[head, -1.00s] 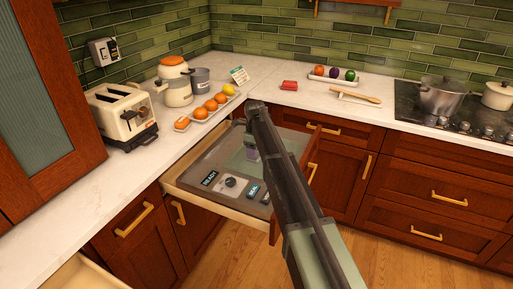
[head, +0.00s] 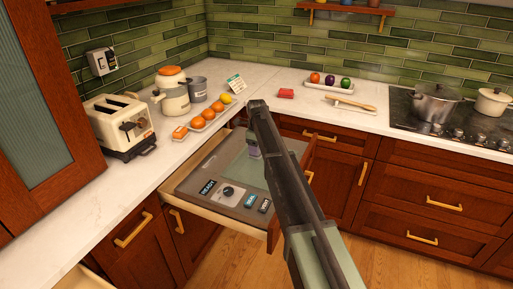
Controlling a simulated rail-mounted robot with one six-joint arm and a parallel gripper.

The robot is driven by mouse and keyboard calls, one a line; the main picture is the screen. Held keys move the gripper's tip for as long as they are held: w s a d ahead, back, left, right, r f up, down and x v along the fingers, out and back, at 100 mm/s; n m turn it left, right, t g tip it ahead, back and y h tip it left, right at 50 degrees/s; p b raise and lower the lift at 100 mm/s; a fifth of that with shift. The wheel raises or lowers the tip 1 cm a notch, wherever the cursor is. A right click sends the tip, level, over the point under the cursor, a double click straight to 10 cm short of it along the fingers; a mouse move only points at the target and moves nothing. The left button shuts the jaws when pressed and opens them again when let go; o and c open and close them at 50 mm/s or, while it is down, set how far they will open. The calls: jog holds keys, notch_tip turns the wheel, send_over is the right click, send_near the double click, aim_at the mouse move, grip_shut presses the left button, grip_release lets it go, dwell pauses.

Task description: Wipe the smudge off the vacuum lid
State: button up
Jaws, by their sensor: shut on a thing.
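The vacuum unit sits in the pulled-out drawer (head: 180,196). Its pale glassy lid (head: 236,164) lies behind a front panel with a READY display, a dial and buttons. My gripper (head: 254,154) points down over the right part of the lid, partly hidden by my own arm. It is shut on a small greyish-purple thing, mostly hidden, that I cannot identify for sure. It is at or just above the lid; I cannot tell whether it touches. I cannot make out the smudge; my arm covers the lid's right side.
A toaster (head: 120,126), a canister (head: 173,92) and a tray of oranges (head: 214,112) stand on the left counter. A red block (head: 286,93), a fruit tray (head: 330,87) and a stove with a pot (head: 435,104) are at the back.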

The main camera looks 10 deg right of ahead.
jog(key=shift+r+p, duration=1.15)
jog(key=shift+r, duration=0.55)
notch_tip(320, 180, up, 3)
jog(key=p, duration=0.3)
jog(key=shift+r, duration=0.15)
